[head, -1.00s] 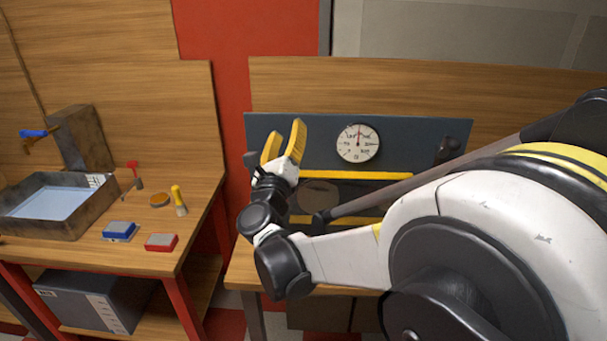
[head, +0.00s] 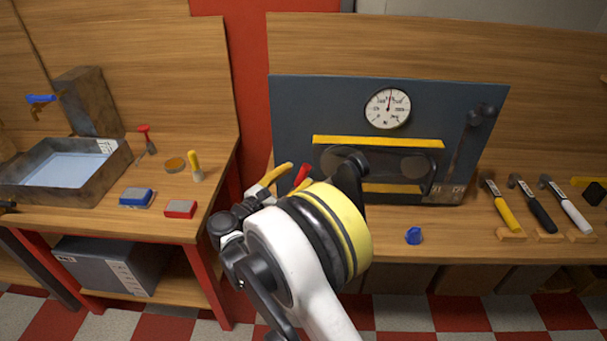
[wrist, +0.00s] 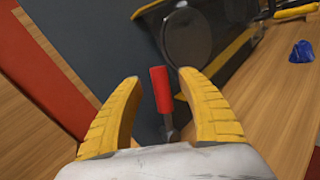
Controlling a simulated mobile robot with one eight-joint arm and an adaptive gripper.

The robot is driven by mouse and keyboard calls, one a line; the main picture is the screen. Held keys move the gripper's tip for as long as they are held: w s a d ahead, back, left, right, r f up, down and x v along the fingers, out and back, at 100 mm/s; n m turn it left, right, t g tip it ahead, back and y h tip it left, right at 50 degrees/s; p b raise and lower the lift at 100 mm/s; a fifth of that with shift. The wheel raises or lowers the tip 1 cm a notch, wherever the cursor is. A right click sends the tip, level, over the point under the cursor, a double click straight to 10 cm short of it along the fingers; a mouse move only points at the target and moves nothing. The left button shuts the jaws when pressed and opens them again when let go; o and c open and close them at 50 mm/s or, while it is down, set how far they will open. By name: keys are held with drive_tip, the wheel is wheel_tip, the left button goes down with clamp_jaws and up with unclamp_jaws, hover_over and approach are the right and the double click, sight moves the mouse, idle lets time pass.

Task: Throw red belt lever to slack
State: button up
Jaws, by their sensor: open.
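The red belt lever (head: 302,174) shows its red grip at the lower left of the dark panel (head: 300,110). In the wrist view the red grip (wrist: 159,88) stands between my two yellow fingers, with its metal shaft running down behind my gripper's white body. My gripper (wrist: 158,77) is open, with a visible gap on both sides of the grip and nothing held. In the head view my gripper (head: 298,174) is at the panel's lower left, partly hidden by my own arm. The belt (head: 377,163) runs around pulleys between yellow guard bars, partly covered by my arm.
A gauge (head: 388,108) sits above the belt. A dark lever (head: 468,140) is at the panel's right. A blue knob-like piece (head: 413,236) lies on the bench front. Several hammers (head: 545,210) lie at right. The left bench holds a metal tray (head: 112,166).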

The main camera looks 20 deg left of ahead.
sight(302, 172)
drive_tip(key=shift+x, duration=1.55)
clamp_jaws()
